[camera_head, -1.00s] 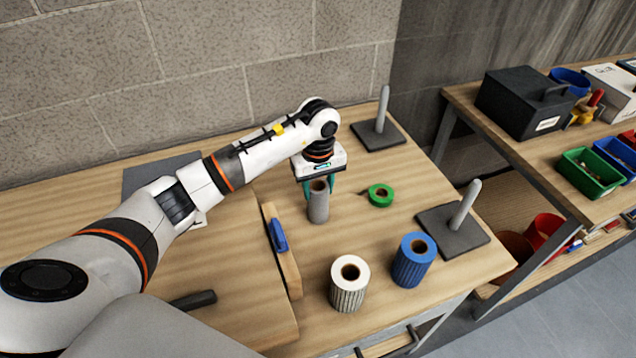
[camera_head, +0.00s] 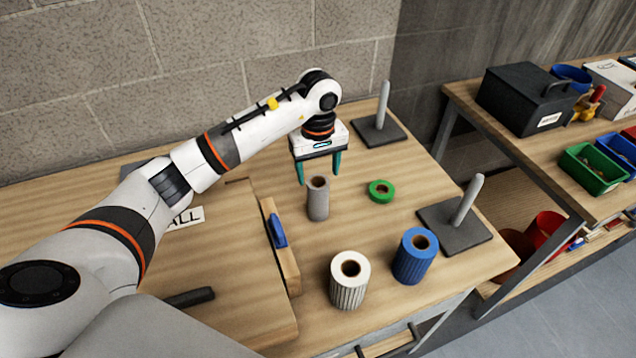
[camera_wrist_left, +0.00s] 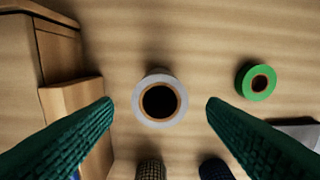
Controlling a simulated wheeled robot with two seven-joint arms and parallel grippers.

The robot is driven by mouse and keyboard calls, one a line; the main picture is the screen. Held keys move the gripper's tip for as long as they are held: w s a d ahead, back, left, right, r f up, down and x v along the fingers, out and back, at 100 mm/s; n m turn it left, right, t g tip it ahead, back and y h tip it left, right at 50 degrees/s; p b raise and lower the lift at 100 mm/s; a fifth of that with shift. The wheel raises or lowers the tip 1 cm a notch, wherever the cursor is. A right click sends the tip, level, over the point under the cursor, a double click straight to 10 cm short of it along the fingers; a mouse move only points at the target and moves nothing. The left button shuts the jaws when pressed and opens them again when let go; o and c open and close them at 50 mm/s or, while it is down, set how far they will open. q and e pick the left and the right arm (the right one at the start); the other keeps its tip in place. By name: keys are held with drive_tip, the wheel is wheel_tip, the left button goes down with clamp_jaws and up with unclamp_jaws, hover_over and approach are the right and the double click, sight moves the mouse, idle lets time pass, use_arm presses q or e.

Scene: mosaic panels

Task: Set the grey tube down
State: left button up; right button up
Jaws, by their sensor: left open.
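The grey tube (camera_head: 317,203) stands upright on the wooden table, with its brown-lined open end up. My left gripper (camera_head: 319,178) is open just above the tube, its teal fingers apart and clear of it. In the left wrist view the tube's round top (camera_wrist_left: 160,100) lies between the two spread fingertips (camera_wrist_left: 160,106), touching neither. The tube's lower side is mostly hidden in that view. My right gripper is not in view.
A green tape roll (camera_head: 381,191) lies right of the tube. A white ribbed roll (camera_head: 348,290) and a blue roll (camera_head: 410,265) stand in front. A wooden ledge with a blue handle (camera_head: 279,232) is to the left. Two grey peg stands (camera_head: 378,132) (camera_head: 468,226) are on the right.

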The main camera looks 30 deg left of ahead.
use_arm(q)
wheel_tip(320, 180, up, 8)
drive_tip(key=b, duration=0.1)
drive_tip(key=shift+b, duration=0.4)
drive_tip(key=shift+f, duration=0.15)
